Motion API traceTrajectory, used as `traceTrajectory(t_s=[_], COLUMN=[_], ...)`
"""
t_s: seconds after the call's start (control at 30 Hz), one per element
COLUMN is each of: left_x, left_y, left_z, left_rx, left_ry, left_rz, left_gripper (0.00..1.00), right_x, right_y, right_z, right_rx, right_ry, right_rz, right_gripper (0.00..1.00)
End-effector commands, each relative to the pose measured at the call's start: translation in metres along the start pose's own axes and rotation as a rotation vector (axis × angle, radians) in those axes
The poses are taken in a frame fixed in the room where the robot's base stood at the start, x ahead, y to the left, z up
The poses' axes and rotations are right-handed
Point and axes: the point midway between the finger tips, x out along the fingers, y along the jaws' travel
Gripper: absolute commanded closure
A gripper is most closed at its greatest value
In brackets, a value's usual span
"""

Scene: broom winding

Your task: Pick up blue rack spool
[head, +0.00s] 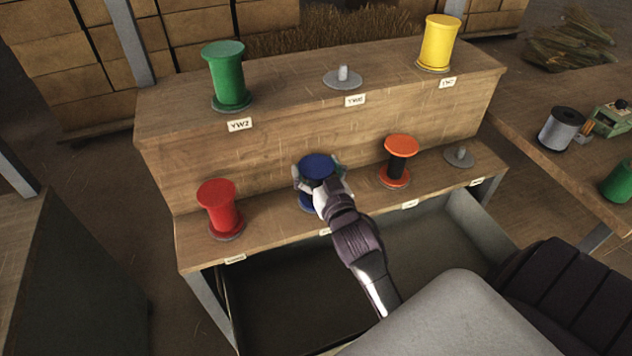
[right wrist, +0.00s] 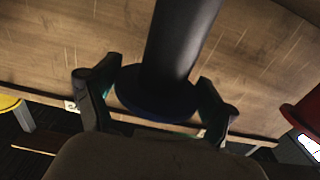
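The blue rack spool (head: 316,163) stands on the lower step of the wooden rack (head: 268,240), between the red and orange spools. My right gripper (head: 321,181) reaches it from the front, with its fingers spread on either side of the spool. In the right wrist view the blue flange (right wrist: 150,105) and dark core (right wrist: 182,40) lie between the two open fingers (right wrist: 157,100). I cannot tell whether either finger touches the spool. The spool's lower part is partly hidden by the gripper. My left gripper is not in view.
A red spool (head: 219,207) stands to the left and an orange spool (head: 399,158) to the right. Green (head: 227,77) and yellow (head: 438,43) spools stand on the upper step. Bare holders are at upper middle (head: 342,78) and lower right (head: 459,156). A side table (head: 545,165) is at right.

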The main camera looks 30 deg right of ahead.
Motion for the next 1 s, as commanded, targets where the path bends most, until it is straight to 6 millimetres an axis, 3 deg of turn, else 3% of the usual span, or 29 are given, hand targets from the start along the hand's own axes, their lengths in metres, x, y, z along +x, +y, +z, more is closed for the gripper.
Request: traceTrajectory(t_s=[0.03,0.23,0.57,0.73,0.87,1.0], left_x=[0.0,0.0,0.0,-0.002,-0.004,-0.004], left_y=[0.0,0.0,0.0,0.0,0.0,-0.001], left_z=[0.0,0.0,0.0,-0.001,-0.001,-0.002], left_rx=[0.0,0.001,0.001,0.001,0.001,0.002], left_ry=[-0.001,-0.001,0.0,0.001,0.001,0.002], left_rz=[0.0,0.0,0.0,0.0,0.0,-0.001], left_gripper=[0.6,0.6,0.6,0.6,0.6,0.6], right_x=[0.0,0.0,0.0,0.0,0.0,-0.02], right_y=[0.0,0.0,0.0,0.0,0.0,0.028], right_z=[0.0,0.0,-0.004,-0.022,-0.047,-0.061], right_rx=[0.0,0.0,0.0,0.001,0.0,-0.006], right_ry=[0.0,0.0,0.002,0.004,0.007,0.002], right_rz=[0.0,0.0,0.0,-0.001,-0.001,0.0], right_gripper=[0.32,0.65,0.66,0.66,0.66,0.66])
